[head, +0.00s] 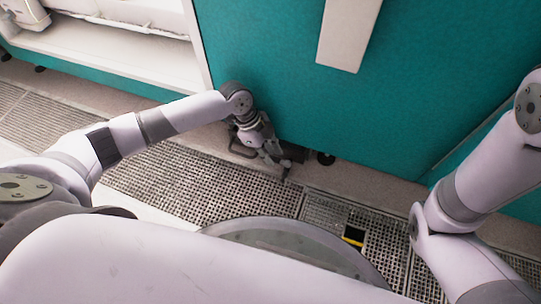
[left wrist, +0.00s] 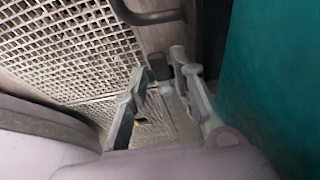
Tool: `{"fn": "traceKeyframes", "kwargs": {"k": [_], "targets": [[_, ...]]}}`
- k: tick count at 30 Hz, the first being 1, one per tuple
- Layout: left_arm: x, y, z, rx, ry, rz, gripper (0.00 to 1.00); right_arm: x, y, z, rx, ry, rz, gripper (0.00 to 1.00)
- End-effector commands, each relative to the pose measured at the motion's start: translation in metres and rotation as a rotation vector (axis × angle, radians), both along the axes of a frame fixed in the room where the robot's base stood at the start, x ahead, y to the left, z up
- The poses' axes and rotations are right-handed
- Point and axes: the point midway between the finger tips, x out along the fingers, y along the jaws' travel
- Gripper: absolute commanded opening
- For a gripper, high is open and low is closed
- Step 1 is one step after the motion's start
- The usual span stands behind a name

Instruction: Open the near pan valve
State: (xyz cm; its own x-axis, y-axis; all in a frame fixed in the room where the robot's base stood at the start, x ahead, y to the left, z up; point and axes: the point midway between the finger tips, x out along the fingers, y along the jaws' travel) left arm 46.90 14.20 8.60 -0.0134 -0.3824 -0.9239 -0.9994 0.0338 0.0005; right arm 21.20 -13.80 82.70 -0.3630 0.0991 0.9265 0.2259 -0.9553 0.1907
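My left gripper (head: 276,162) is low at the foot of the teal cabinet, just above the floor. In the left wrist view its two fingers (left wrist: 161,64) are apart with a visible gap. A dark grey curved bar (left wrist: 150,16), which may be a valve handle, lies beyond the fingertips at the top of that view. A small grey block (left wrist: 158,66) shows between the fingertips, and I cannot tell whether they touch it. In the head view a dark part (head: 292,152) sits beside the gripper, partly hidden by it. My right gripper is out of view.
The teal cabinet (head: 270,60) with a pale vertical strip (head: 347,32) rises close behind the gripper. A perforated metal floor grating (head: 200,190) runs in front. It has a square opening with a yellow edge (head: 353,241). An open white-shelved chamber (head: 120,45) is at upper left.

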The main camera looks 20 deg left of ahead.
Motion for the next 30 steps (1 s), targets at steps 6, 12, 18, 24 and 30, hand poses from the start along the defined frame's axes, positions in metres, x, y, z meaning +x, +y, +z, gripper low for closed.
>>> {"fn": "traceKeyframes", "kwargs": {"k": [6, 12, 18, 24, 30], "targets": [[0.0002, -0.0008, -0.0015, 0.000, 0.000, 0.000, 0.24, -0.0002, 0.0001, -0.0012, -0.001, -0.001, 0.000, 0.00], [0.0001, -0.0008, -0.0014, 0.000, 0.000, 0.000, 0.17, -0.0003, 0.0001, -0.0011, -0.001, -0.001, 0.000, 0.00], [0.0001, -0.0008, -0.0014, 0.000, 0.000, 0.000, 0.04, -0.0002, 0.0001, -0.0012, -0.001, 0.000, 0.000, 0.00], [0.0000, -0.0007, -0.0015, 0.000, 0.000, -0.001, 0.00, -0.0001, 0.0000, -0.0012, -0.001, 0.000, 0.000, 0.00], [-0.0006, -0.0007, -0.0005, 0.000, 0.001, 0.005, 0.00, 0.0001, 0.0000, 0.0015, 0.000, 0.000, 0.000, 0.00]]}}
